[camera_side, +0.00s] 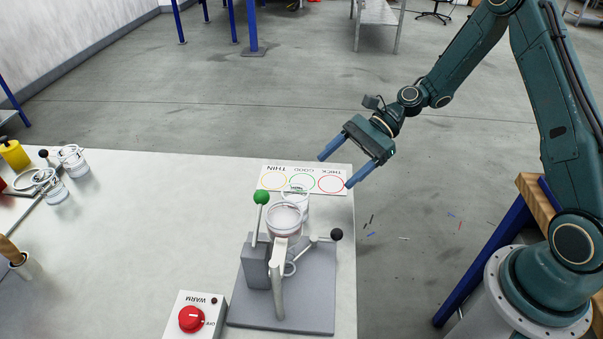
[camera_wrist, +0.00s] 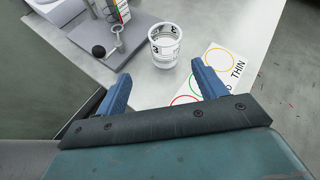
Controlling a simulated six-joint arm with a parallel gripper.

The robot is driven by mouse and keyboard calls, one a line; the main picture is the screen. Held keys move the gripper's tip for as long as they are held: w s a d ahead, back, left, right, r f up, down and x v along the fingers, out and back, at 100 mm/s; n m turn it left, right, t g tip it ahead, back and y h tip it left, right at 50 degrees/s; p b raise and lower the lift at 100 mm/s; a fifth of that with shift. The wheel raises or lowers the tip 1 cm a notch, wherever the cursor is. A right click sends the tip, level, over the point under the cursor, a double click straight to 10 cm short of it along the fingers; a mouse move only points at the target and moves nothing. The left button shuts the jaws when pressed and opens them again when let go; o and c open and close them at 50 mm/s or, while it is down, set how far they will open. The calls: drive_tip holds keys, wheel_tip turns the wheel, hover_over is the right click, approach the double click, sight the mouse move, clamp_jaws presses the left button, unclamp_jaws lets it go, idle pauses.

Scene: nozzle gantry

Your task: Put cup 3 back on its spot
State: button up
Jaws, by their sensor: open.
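A clear cup with a white band and dark print (camera_wrist: 164,45) stands upright on the table between the metal stand and the colour card. In the side view this cup (camera_side: 303,204) is partly hidden behind the stand's funnel. Two similar cups, a rear one (camera_side: 73,163) and a front one (camera_side: 56,192), stand at the table's left. No marked cup spot can be made out. My gripper (camera_side: 333,170) is open and empty above the card's right end; its fingers also show in the wrist view (camera_wrist: 160,88), apart from the cup.
The card (camera_side: 333,170) reads THIN, GOOD, THICK, with three coloured rings. The grey stand (camera_side: 315,290) has a green-knobbed lever and a black knob. A warmer box (camera_side: 196,318) with a red dial is in front. The table's middle left is clear (camera_side: 150,220).

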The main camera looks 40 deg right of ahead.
drive_tip(key=s+d+r+n+t+h, duration=0.2)
drive_tip(key=s+r+n+h, duration=0.4)
drive_tip(key=s, duration=0.5)
drive_tip(key=s+d+r+n+t+h, duration=0.2)
drive_tip(key=s+d+r+n+h, duration=0.2)
drive_tip(key=s+r+n, duration=0.7)
wheel_tip(320, 180, up, 2)
drive_tip(key=shift+s+d+r+h, duration=0.1)
drive_tip(key=shift+s+d+h, duration=0.2)
drive_tip(key=shift+s+h, duration=0.5)
drive_tip(key=shift+w, duration=0.25)
